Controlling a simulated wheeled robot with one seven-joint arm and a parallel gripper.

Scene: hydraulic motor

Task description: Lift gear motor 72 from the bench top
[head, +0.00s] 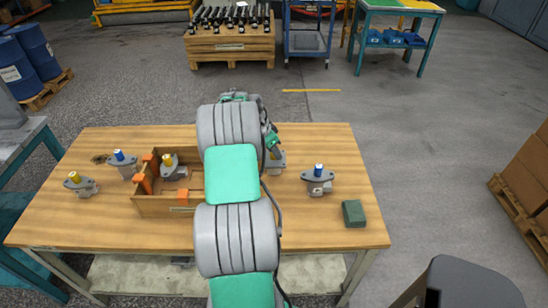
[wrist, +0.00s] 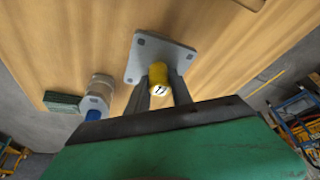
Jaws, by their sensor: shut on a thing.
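In the wrist view a motor with a grey square flange (wrist: 138,62) and a yellow shaft end with a dark mark stands between my fingers. The mark is too small to read, so I cannot confirm it is gear motor 72. My gripper (wrist: 161,90) is shut on this motor, one finger on each side of the yellow shaft. The wooden bench top (wrist: 110,30) lies below; whether the motor touches it I cannot tell. In the head view my arm hides the gripper, and a grey motor part (head: 276,163) shows just right of the arm.
A blue-shaft motor (head: 318,178) and a green block (head: 353,213) stand on the bench to the right. A wooden box (head: 150,207) with orange corners holds a yellow-shaft motor (head: 169,164). Two more motors stand left of it. The bench's front right is mostly clear.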

